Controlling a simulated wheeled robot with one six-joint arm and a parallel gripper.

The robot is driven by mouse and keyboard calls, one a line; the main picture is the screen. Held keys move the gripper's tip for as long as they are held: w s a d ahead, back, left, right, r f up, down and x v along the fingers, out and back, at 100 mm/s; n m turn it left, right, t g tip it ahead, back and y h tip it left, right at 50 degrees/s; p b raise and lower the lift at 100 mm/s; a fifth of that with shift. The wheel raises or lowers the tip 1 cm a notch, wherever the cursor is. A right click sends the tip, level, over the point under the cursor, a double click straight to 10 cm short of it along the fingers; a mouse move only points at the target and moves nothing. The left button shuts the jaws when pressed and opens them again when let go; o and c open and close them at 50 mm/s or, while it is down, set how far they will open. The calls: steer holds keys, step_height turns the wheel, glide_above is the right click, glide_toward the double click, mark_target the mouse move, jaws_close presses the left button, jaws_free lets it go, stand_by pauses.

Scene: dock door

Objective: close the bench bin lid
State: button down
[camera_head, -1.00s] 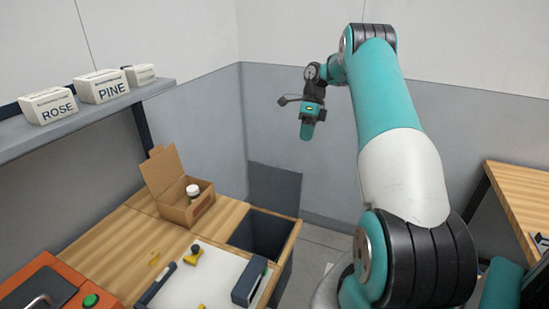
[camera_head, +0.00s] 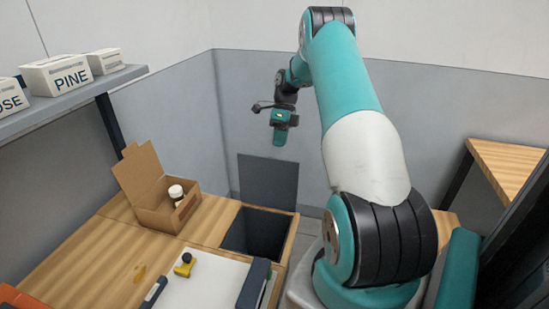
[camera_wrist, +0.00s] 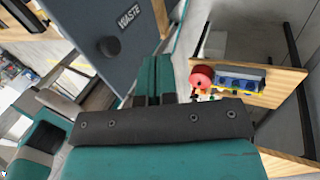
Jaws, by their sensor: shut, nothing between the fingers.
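The bench bin (camera_head: 256,254) is a dark rectangular opening at the bench's right end. Its dark grey lid (camera_head: 267,182) stands upright at the opening's far edge, so the bin is open. My gripper (camera_head: 279,138) hangs above the lid in the head view, apart from it in the picture. In the wrist view my gripper's teal fingers (camera_wrist: 154,75) are together with nothing between them. A dark grey panel with a round knob and the word WASTE (camera_wrist: 85,35), apparently the lid, is close beside the fingertips; I cannot tell whether they touch.
An open cardboard box (camera_head: 165,208) with a white-capped jar stands left of the bin. A yellow-and-black tool (camera_head: 184,264) lies near a white board (camera_head: 208,284). A shelf (camera_head: 75,98) holds labelled boxes. Another wooden table (camera_head: 508,165) is at right.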

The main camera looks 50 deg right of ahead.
steer(key=shift+s+a+f+p, duration=0.3)
steer(key=shift+a+p, duration=0.1)
steer(key=shift+a, duration=0.35)
steer(key=shift+s+a+f+p, duration=0.25)
steer(key=shift+s+a+p, duration=0.1)
steer(key=shift+a, duration=0.45)
steer(key=shift+s+a+f+p, duration=0.3)
steer(key=shift+a+p, duration=0.1)
steer(key=shift+a, duration=0.35)
